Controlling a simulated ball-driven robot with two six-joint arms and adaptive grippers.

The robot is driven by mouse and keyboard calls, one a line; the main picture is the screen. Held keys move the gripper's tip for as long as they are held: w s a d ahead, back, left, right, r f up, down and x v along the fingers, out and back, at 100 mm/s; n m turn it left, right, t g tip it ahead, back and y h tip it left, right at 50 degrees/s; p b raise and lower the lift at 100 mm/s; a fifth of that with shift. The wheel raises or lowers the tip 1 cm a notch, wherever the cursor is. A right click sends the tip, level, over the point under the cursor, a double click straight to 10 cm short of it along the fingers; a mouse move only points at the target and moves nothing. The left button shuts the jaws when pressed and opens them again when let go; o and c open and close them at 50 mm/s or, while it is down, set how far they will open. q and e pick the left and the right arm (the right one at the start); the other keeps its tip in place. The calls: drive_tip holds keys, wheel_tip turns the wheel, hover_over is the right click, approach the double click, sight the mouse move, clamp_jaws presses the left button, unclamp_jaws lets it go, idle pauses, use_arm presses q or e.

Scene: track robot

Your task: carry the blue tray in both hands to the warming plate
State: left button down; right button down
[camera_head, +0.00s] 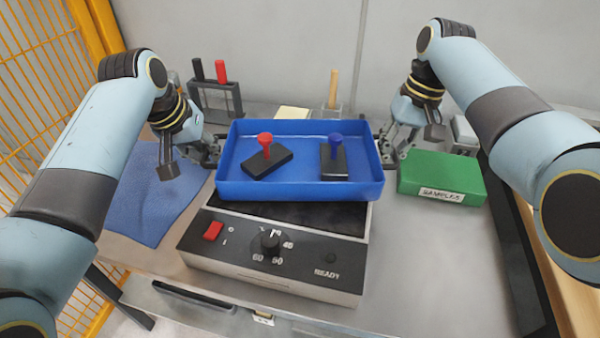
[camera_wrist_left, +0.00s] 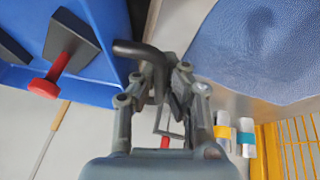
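The blue tray (camera_head: 300,190) is level over the rear of the warming plate (camera_head: 290,215), whose dark top shows in front of it. I cannot tell whether its base touches the plate. It carries a black block with a red knob (camera_head: 266,160) and one with a blue knob (camera_head: 334,160). My left gripper (camera_head: 212,152) is at the tray's left end; the left wrist view shows its fingers (camera_wrist_left: 160,88) closed around the dark handle (camera_wrist_left: 138,50). My right gripper (camera_head: 388,150) is at the right end, its fingers apparently shut on the handle, small in view.
A green SAMPLES box (camera_head: 440,178) stands close to the tray's right end. A blue cloth (camera_head: 150,205) lies to the left. A rack with black and red handles (camera_head: 217,95) and a holder with a wooden stick (camera_head: 333,92) stand behind. A yellow mesh fence (camera_head: 40,80) is at far left.

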use_arm(q)
drive_tip(key=shift+f, duration=0.4)
use_arm(e)
drive_tip(key=shift+f, duration=0.4)
use_arm(q)
drive_tip(key=c, duration=1.9)
unclamp_jaws()
use_arm(e)
drive_tip(key=c, duration=1.9)
unclamp_jaws()
drive_tip(key=shift+c, duration=0.2)
use_arm(q)
drive_tip(key=o, duration=0.4)
drive_tip(key=shift+d+r, duration=0.1)
drive_tip(key=shift+r, duration=0.05)
use_arm(e)
drive_tip(key=o, duration=0.5)
drive_tip(key=shift+s+r, duration=0.1)
drive_tip(key=shift+c, duration=0.2)
drive_tip(key=shift+r, duration=0.1)
